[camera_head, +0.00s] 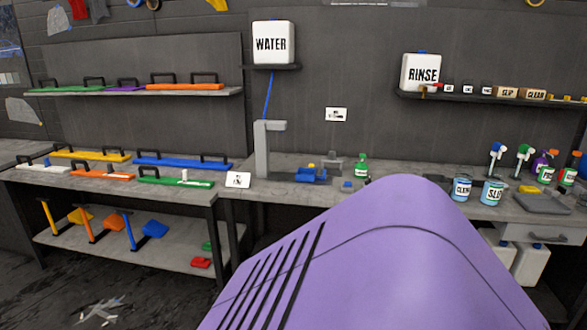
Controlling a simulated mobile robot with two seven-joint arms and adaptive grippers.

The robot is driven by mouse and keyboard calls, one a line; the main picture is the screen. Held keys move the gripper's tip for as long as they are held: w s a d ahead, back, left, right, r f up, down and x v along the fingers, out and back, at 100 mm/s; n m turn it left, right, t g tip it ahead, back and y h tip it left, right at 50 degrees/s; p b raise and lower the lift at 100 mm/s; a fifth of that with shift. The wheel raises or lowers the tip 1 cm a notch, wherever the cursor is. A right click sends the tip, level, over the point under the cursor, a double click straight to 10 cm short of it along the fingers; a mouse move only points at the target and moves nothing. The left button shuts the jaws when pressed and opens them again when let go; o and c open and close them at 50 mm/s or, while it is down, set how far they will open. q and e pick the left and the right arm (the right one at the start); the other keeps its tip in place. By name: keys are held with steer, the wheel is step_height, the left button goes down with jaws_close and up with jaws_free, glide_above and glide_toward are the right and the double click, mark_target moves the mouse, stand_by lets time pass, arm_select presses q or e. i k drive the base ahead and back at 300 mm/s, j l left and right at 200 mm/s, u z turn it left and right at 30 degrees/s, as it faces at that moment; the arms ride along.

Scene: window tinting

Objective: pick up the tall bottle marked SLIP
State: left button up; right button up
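A pale blue container (492,192) on the right part of the bench has a label that seems to read SLIP, its last letter unclear. It stands upright and looks short and wide, like a tub. A similar container (461,189) with a label like CLEN stands just left of it. Neither gripper is in view.
More spray bottles (546,172) stand at the far right, and a green-capped one (361,166) stands mid-bench. A grey tray (541,204) lies right of the tubs. A wall shelf (480,98) holds the RINSE jug (420,73). A purple surface close to the camera blocks the lower middle.

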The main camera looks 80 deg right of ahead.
mark_target(494, 181)
steer(key=k+l+z, duration=0.1)
steer(key=k+z, duration=0.15)
steer(key=k, duration=0.15)
steer(key=k+l+z, duration=0.25)
steer(key=k, duration=0.15)
steer(key=z, duration=3)
